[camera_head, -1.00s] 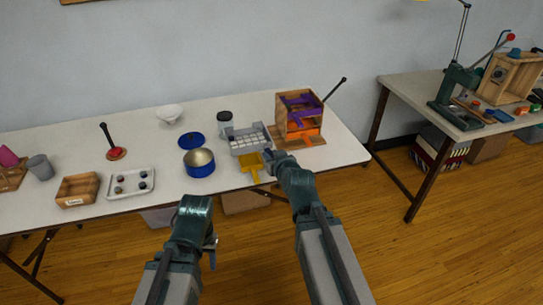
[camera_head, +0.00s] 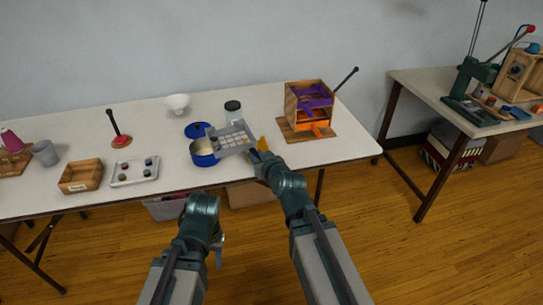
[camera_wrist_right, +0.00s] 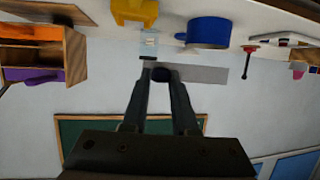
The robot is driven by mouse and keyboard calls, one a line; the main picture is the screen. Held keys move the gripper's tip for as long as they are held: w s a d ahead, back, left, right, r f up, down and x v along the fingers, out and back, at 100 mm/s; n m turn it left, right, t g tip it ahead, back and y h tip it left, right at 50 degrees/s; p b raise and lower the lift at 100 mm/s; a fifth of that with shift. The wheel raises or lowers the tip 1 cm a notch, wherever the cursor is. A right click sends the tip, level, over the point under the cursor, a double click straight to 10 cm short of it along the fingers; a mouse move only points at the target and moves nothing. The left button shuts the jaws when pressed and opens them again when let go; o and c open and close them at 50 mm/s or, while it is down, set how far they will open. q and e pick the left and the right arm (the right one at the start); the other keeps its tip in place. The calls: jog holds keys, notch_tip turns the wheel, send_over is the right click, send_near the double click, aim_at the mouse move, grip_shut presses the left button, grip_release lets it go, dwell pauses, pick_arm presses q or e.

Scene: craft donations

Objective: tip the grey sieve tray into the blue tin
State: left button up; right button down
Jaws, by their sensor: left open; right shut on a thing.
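The grey sieve tray (camera_head: 232,139), with pale squares across it, is off to the left of the drawer box in the head view. Its left end reaches over the rim of the blue tin (camera_head: 205,160), partly hiding the tin's open mouth. My right gripper (camera_head: 258,158) is shut on the tray's near right side. In the right wrist view the gripper (camera_wrist_right: 162,73) holds the tray, seen as a grey strip (camera_wrist_right: 205,74), with the blue tin (camera_wrist_right: 209,33) beyond. The tray's exact tilt is hard to tell. My left gripper (camera_head: 218,240) is open and empty, in front of the table.
A yellow tray (camera_head: 263,143) lies close by my right gripper. A blue lid (camera_head: 197,130), a black-lidded jar (camera_head: 232,108) and a white bowl (camera_head: 177,102) stand behind. A wooden drawer box (camera_head: 291,104) stands right; a white tray (camera_head: 120,181) lies left.

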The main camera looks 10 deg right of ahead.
jog(key=shift+n+y, duration=0.7)
jog(key=shift+y, duration=0.2)
jog(key=a, duration=0.5)
jog(key=shift+s+a+r, duration=0.15)
jog(key=shift+a+r, duration=0.1)
jog(key=shift+a, duration=0.15)
